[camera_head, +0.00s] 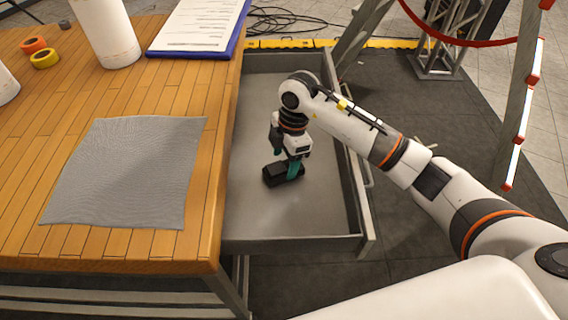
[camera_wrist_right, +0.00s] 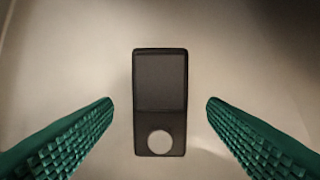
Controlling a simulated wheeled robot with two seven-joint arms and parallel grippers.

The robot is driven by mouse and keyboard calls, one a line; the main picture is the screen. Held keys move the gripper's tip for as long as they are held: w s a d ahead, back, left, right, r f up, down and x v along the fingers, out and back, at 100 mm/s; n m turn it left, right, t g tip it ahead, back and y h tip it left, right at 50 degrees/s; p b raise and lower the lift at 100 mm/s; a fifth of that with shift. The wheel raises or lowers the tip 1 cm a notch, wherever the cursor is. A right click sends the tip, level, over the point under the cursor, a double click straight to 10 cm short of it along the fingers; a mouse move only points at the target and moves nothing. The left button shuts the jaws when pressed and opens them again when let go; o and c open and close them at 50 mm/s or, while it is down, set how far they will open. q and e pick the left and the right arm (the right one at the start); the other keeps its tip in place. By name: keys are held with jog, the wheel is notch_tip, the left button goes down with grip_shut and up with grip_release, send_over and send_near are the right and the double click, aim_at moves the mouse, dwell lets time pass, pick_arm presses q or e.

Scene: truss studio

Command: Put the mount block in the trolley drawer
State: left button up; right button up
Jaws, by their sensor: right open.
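The mount block is a small black block (camera_head: 284,174) on the grey floor of the open trolley drawer (camera_head: 318,239). In the right wrist view the mount block (camera_wrist_right: 160,100) is a dark upright rectangle with a round pale hole near its lower end. My right gripper (camera_head: 290,166) reaches down into the drawer over the block. In the right wrist view its green ridged fingers (camera_wrist_right: 160,108) stand apart on both sides of the block, with a gap on each side. My left gripper is not in view.
The wooden bench top (camera_head: 100,92) is left of the drawer, with a grey mat (camera_head: 130,172), a clipboard (camera_head: 200,28), a white cylinder (camera_head: 106,34) and tape rolls (camera_head: 44,58). The drawer floor around the block is clear. A truss stand (camera_head: 448,48) and cables (camera_head: 285,20) lie beyond.

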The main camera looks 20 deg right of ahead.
notch_tip(320, 180, up, 9)
jog(key=d, duration=0.1)
jog(key=shift+d, duration=0.2)
dwell(0.5)
